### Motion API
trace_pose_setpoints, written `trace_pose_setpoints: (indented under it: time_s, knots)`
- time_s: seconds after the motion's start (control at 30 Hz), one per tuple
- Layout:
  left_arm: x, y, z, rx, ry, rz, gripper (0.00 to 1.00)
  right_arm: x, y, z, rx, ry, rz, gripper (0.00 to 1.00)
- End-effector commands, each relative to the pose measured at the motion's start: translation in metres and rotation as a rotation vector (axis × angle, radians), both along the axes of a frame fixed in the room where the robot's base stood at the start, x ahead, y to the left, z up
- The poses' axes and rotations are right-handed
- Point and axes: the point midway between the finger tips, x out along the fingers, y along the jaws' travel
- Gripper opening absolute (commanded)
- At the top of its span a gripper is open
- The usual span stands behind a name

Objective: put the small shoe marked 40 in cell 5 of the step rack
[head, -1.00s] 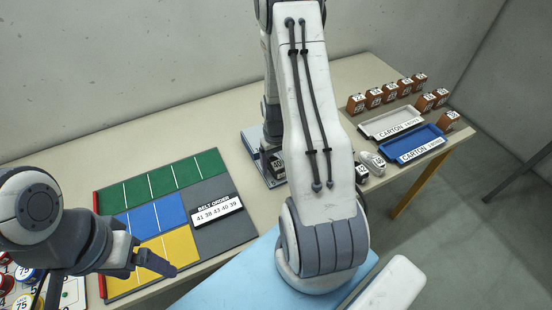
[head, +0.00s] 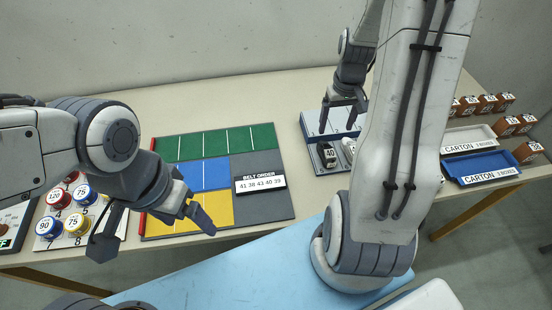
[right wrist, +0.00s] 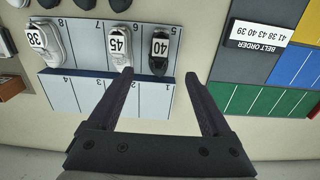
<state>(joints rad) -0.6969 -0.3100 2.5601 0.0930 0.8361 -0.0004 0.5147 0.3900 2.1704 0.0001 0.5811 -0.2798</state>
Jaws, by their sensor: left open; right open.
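The small dark shoe marked 40 (head: 327,155) sits on the lower step of the step rack (head: 312,120). In the right wrist view, which shows the rack upside down, this black shoe (right wrist: 159,52) stands in cell 5, at the end of its row. A white shoe marked 45 (right wrist: 118,44) is beside it in cell 6. My right gripper (head: 345,114) is open and empty above the rack, apart from the shoe 40; its fingers (right wrist: 160,74) show over the cells 1 to 4 side. My left gripper (head: 200,218) is open and empty over the yellow part of the mat.
A white shoe marked 38 (right wrist: 42,40) stands in cell 8. The coloured mat (head: 265,163) bears a belt order card (head: 260,184) reading 41 38 43 40 39. White (head: 468,138) and blue (head: 485,165) carton trays and several brown boxes are at right; round-topped jars (head: 59,199) are at left.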

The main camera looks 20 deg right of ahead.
Motion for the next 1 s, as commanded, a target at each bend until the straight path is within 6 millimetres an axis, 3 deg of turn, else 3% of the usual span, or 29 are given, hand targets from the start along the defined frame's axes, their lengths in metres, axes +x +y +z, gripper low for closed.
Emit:
trace_pose_setpoints:
  time_s: [0.07, 0.17, 0.3, 0.37, 0.5, 0.6, 0.8, 1.0]
  knots:
    - [0.0, 0.0, 0.0, 0.0, 0.0, 0.0, 0.85, 0.003, 0.009, 0.004, -0.001, -0.003, 0.019, 0.83]
    - [0.0, 0.0, 0.0, 0.0, 0.0, 0.0, 0.85, 0.008, 0.043, 0.016, 0.001, -0.01, 0.09, 0.83]
    - [0.0, 0.0, 0.0, 0.0, 0.0, 0.0, 0.85, 0.004, 0.127, 0.046, 0.009, -0.027, 0.263, 0.83]
    - [0.0, 0.0, 0.0, 0.0, 0.0, 0.0, 0.85, -0.008, 0.166, 0.058, 0.016, -0.034, 0.347, 0.83]
    - [0.0, 0.0, 0.0, 0.0, 0.0, 0.0, 0.85, -0.052, 0.24, 0.081, 0.037, -0.044, 0.541, 0.83]
    - [0.0, 0.0, 0.0, 0.0, 0.0, 0.0, 0.85, -0.091, 0.276, 0.092, 0.054, -0.046, 0.668, 0.83]
    - [0.0, 0.0, 0.0, 0.0, 0.0, 0.0, 0.85, -0.148, 0.305, 0.101, 0.078, -0.042, 0.833, 0.83]
    - [0.0, 0.0, 0.0, 0.0, 0.0, 0.0, 0.85, -0.164, 0.308, 0.103, 0.084, -0.038, 0.873, 0.83]
